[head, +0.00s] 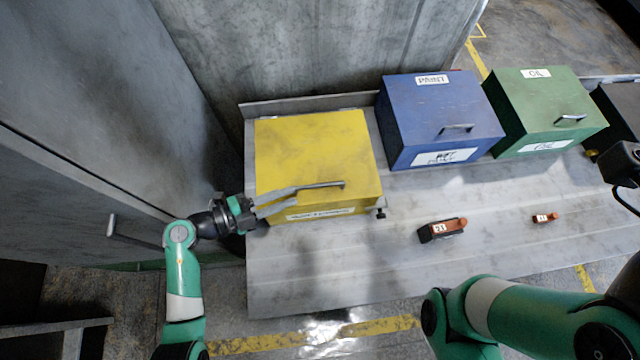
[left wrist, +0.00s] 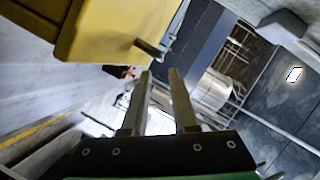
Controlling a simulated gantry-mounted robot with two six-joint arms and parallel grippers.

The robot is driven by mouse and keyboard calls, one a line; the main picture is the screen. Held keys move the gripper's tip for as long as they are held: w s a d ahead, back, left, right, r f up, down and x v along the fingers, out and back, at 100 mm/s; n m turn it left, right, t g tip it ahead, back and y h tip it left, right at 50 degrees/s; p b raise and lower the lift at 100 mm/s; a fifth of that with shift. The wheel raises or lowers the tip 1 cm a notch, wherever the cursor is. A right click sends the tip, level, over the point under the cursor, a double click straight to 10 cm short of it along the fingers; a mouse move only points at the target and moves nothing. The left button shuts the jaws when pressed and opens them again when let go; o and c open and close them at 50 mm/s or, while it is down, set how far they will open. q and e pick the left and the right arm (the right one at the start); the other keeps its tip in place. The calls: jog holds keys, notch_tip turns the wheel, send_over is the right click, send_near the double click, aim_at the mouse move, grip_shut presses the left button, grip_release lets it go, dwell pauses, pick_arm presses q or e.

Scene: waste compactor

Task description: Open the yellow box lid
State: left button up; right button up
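The yellow box (head: 310,150) stands at the left of the grey bench with its lid closed. A dark bar handle (head: 325,184) runs along the lid's front part. My left gripper (head: 293,196) is at the box's front left, its fingertips close to the handle's left end. In the left wrist view, the two fingers (left wrist: 160,72) are apart with nothing between them. The handle's end (left wrist: 150,48) shows just beyond the fingertips, and the yellow box (left wrist: 105,28) is at upper left. Contact with the handle cannot be told. My right gripper is not in view.
A blue box (head: 440,105) and a green box (head: 545,105) stand right of the yellow box. Two small orange-and-black objects, a larger one (head: 443,229) and a smaller one (head: 545,218), lie on the grey bench (head: 350,270). A grey cabinet handle (head: 130,235) is left of my left gripper.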

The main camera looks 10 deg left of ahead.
aim_at(320, 184)
pick_arm(q)
jog(key=b+x, duration=0.2)
jog(key=x, duration=0.7)
jog(key=shift+w+d, duration=0.15)
jog(key=shift+d, duration=0.15)
grip_shut()
dwell(0.8)
